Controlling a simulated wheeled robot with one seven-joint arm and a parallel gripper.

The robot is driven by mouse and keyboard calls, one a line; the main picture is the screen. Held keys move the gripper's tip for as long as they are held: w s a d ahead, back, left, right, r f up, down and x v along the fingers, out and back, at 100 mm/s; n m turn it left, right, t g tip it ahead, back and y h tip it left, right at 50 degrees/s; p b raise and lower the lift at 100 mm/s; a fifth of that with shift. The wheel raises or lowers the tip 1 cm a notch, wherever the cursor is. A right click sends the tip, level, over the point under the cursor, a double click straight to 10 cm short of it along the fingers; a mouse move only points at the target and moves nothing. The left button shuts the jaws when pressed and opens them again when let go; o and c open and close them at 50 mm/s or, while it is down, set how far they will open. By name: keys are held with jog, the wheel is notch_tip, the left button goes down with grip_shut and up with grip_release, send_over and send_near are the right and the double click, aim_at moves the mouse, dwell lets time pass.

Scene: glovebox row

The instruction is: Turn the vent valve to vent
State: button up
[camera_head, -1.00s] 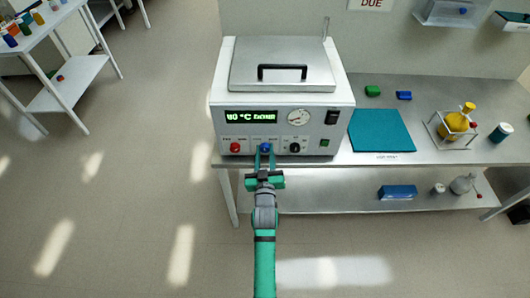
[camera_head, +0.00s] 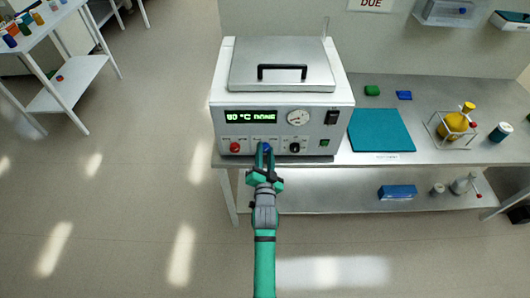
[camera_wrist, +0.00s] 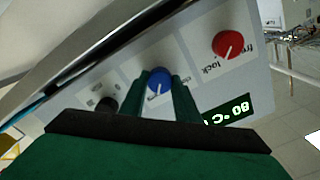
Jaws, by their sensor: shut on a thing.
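The white chamber (camera_head: 282,95) stands on the bench with its lid shut. A blue knob (camera_wrist: 159,80) sits on its front panel between a red knob (camera_wrist: 227,44) and a black knob (camera_wrist: 106,105). The blue knob is the likely vent valve, but its label is too small to read. My gripper (camera_head: 265,152) is shut on the blue knob, one finger on either side. The knob's white pointer line shows in the wrist view; the fingers hide part of the knob in the head view. The display (camera_head: 251,117) reads 80 °C DONE.
A round gauge (camera_head: 298,117) and a dark switch (camera_head: 331,117) are on the panel. A teal mat (camera_head: 381,131) and a rack with a yellow flask (camera_head: 457,122) lie to the right on the bench. The floor in front is clear.

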jog(key=shift+m, duration=0.6)
jog(key=shift+d, duration=0.1)
jog(key=o, duration=1)
jog(key=shift+o, duration=0.2)
jog(key=shift+s, duration=0.1)
jog(key=s, duration=1)
jog(key=shift+s, duration=0.35)
